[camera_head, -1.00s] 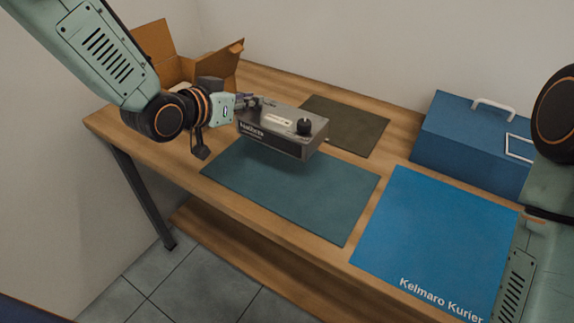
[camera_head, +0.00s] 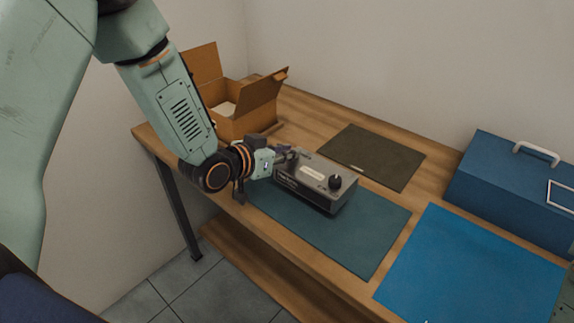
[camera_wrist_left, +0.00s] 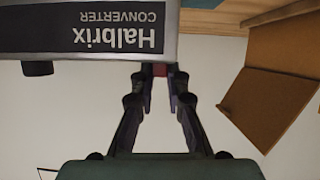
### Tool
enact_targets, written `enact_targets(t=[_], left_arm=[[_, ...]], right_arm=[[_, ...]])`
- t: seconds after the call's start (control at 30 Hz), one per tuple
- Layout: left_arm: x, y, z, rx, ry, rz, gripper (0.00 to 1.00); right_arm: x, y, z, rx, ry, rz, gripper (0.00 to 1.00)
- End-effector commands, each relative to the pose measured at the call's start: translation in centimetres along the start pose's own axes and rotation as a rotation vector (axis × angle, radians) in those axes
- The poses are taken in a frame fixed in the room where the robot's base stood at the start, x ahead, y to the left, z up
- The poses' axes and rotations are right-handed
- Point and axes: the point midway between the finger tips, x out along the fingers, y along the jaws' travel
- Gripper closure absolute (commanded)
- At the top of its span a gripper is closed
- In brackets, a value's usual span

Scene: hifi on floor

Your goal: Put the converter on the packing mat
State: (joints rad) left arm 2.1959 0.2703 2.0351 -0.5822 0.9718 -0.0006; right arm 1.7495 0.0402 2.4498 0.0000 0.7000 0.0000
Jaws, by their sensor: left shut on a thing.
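The converter (camera_head: 318,182) is a grey box with a black knob on top. Its "Halbrix CONVERTER" label shows upside down in the left wrist view (camera_wrist_left: 120,38). My left gripper (camera_head: 288,158) is shut on the converter's left end. The converter is over the teal mat (camera_head: 345,240), towards its back edge; I cannot tell whether it touches the mat. An olive mat (camera_head: 370,155) lies behind, and a bright blue mat (camera_head: 465,275) lies to the right. I cannot tell which one is the packing mat. My right gripper is out of view.
An open cardboard box (camera_head: 250,115) stands at the table's back left, close to my left wrist. A blue case (camera_head: 510,185) with a white handle stands at the back right. The wooden table's front edge runs below the mats. The olive and blue mats are bare.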

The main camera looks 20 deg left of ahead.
Motion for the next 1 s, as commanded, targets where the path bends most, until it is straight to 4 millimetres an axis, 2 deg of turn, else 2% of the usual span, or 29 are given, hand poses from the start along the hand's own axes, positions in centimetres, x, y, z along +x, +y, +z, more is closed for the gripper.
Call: enact_targets(t=[0.23, 0.67, 0.7, 0.93, 1.0], left_arm=[[1.2, -0.2, 2.7, -0.001, 0.004, 0.0, 1.0], [1.4, -0.2, 3.1, -0.001, 0.007, 0.0, 1.0], [1.4, -0.2, 3.4, 0.0, -0.001, 0.0, 0.85], [1.4, -0.2, 3.3, 0.0, -0.001, 0.001, 0.66], [1.4, -0.2, 3.3, 0.0, -0.001, 0.001, 0.63]], right_arm=[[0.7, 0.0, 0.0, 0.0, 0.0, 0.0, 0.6], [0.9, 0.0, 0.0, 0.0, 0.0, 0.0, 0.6], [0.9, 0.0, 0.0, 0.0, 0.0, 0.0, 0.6], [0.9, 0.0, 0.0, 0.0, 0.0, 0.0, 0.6], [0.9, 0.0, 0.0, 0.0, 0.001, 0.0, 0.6]])
